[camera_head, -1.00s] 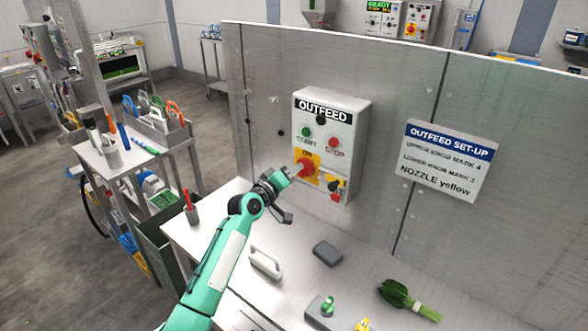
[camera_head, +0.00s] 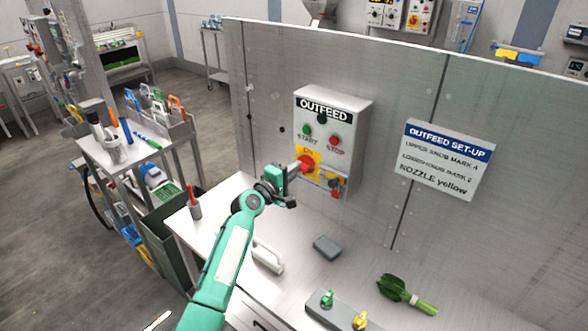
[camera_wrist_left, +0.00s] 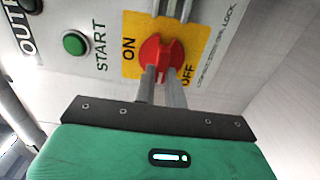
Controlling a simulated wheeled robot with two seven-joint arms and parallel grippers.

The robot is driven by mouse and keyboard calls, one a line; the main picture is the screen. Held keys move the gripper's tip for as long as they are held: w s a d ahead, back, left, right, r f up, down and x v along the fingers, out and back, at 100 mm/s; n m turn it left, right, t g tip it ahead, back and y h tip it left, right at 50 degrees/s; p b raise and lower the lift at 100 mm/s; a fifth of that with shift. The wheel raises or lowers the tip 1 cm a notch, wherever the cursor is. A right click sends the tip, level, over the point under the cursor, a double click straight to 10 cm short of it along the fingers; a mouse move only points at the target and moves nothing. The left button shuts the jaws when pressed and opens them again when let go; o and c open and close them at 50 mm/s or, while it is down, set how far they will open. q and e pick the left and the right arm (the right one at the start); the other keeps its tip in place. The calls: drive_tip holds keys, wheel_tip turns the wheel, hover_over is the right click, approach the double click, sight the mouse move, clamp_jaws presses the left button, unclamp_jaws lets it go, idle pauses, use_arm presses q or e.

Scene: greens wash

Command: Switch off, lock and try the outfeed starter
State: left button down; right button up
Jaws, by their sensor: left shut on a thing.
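The OUTFEED starter (camera_head: 327,120) is a grey box on the steel panel, with a green START button (camera_head: 307,130), a red STOP button (camera_head: 333,141) and a red rotary switch (camera_head: 306,163) on a yellow plate. In the left wrist view the switch knob (camera_wrist_left: 160,52) sits between the ON and OFF words. My left gripper (camera_wrist_left: 163,85) is shut on the knob, its fingers on either side of the grip. A small red item (camera_head: 336,193) and a yellow one hang at the box's lower right; details are too small to tell. My right gripper is not in view.
A set-up sign (camera_head: 447,160) is on the panel to the right. The steel bench holds a grey block (camera_head: 327,247), a white-handled tool (camera_head: 267,256), a bunch of greens (camera_head: 405,294) and a grey block with green and yellow knobs (camera_head: 340,311). A tool cart (camera_head: 130,165) stands left.

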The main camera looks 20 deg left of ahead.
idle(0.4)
use_arm(q)
drive_tip(key=c, duration=1.5)
unclamp_jaws()
drive_tip(key=b+v, duration=0.3)
drive_tip(key=v, duration=1)
drive_tip(key=shift+s+a+b, duration=0.1)
drive_tip(key=shift+s+b, duration=0.25)
drive_tip(key=shift+s, duration=0.05)
